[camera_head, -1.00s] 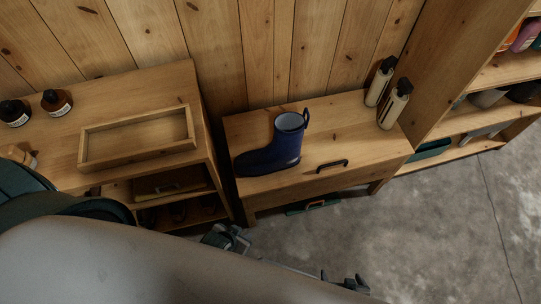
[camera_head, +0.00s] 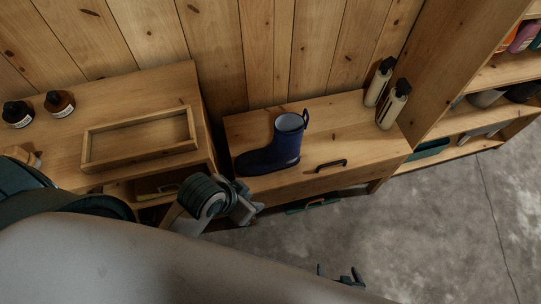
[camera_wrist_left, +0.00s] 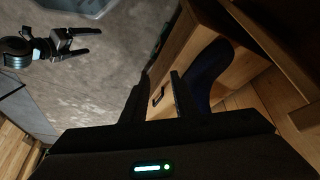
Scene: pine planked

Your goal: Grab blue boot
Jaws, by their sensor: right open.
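The blue boot (camera_head: 284,145) stands upright on the low wooden bench, with its toe to the left and a dark pull loop at the top. In the left wrist view, part of the boot (camera_wrist_left: 205,72) shows just beyond one finger. My left gripper (camera_head: 250,207) is in front of the bench, below the toe and apart from the boot. Its two fingers (camera_wrist_left: 155,92) are spread with nothing between them. My right gripper (camera_head: 342,275) is low over the floor, far from the boot. It is open and empty in the left wrist view (camera_wrist_left: 80,42).
The bench (camera_head: 350,135) has a dark drawer handle (camera_head: 332,164) on its front. Two pale bottles (camera_head: 386,92) stand at its right end. A taller cabinet with an empty wooden tray (camera_head: 140,163) is at left. Shelves (camera_head: 490,118) stand at right.

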